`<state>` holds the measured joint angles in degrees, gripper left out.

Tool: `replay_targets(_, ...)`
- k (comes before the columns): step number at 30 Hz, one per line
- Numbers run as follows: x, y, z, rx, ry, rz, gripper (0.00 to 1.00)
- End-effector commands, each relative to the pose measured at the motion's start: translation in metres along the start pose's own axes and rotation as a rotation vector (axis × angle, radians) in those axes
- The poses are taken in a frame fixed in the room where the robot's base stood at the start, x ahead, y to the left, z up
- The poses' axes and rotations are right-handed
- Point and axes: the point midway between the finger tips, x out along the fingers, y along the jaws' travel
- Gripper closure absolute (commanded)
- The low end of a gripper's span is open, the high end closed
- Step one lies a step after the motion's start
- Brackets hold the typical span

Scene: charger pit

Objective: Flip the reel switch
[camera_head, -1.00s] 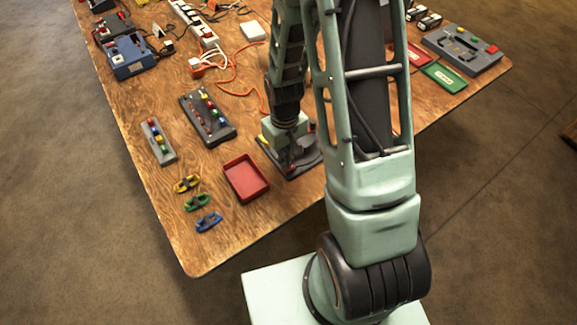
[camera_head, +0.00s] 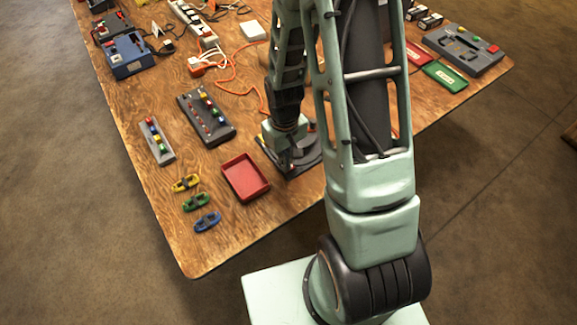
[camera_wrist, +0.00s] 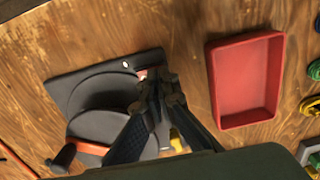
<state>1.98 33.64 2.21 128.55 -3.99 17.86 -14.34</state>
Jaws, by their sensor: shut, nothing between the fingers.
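The reel unit (camera_wrist: 92,92) is a dark grey round drum on a flat dark base, with orange cord around it and a black knob at its lower left in the wrist view. In the head view the reel (camera_head: 307,153) is partly hidden behind my arm. My gripper (camera_wrist: 162,82) is shut and empty, its fingertips over the base's upper right edge. A small red and white part (camera_wrist: 143,74) shows right beside the fingertips; I cannot tell whether they touch it. A yellow part (camera_wrist: 178,140) is partly hidden by the right finger. The switch's position cannot be made out.
A red tray (camera_head: 240,191) lies just left of the reel in the head view. A grey block with coloured buttons (camera_head: 206,117) stands farther back. Orange cord (camera_head: 233,92) runs over the table.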

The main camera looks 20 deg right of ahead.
Motion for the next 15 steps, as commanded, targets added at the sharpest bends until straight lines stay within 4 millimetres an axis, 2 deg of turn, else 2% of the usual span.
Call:
replay_targets(8,0.0051,0.0001,0.0000,0.000,0.000,0.000,1.00)
replay_targets(15,-0.0025,0.0002,-0.0001,0.000,0.000,0.000,1.00)
